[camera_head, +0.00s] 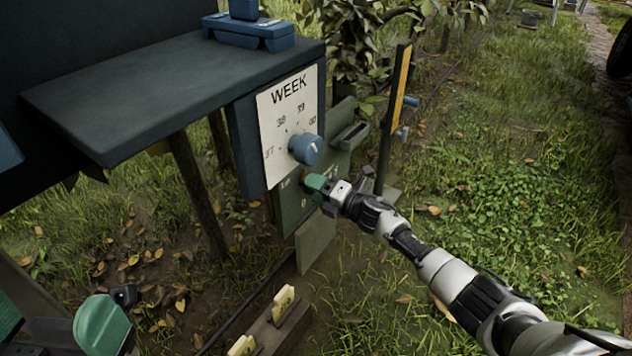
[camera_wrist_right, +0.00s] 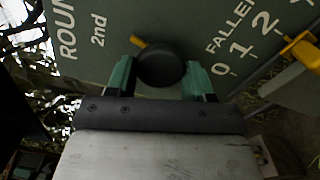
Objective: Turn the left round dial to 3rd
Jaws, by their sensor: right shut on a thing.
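The left round dial is a black knob (camera_wrist_right: 162,68) with a yellow pointer (camera_wrist_right: 138,41), on a grey-green panel (camera_wrist_right: 130,18) in the right wrist view. The pointer sticks out up and left, roughly toward the printed "2nd" but not squarely at it. No "3rd" mark is visible there. My right gripper (camera_wrist_right: 162,78) is shut on the knob, one green finger on each side. In the head view my right gripper (camera_head: 318,187) is at the panel (camera_head: 290,208) and hides the knob. Green parts at the bottom left seem to belong to my left gripper (camera_head: 60,325), mostly cut off.
A yellow lever (camera_wrist_right: 300,50) stands by the "FALLEN" scale, right of the dial. Above the panel are a "WEEK" board (camera_head: 277,140) with a blue knob (camera_head: 306,149) and a dark shelf (camera_head: 140,95). A post with a yellow strip (camera_head: 394,110) stands to the right. Grass lies beyond.

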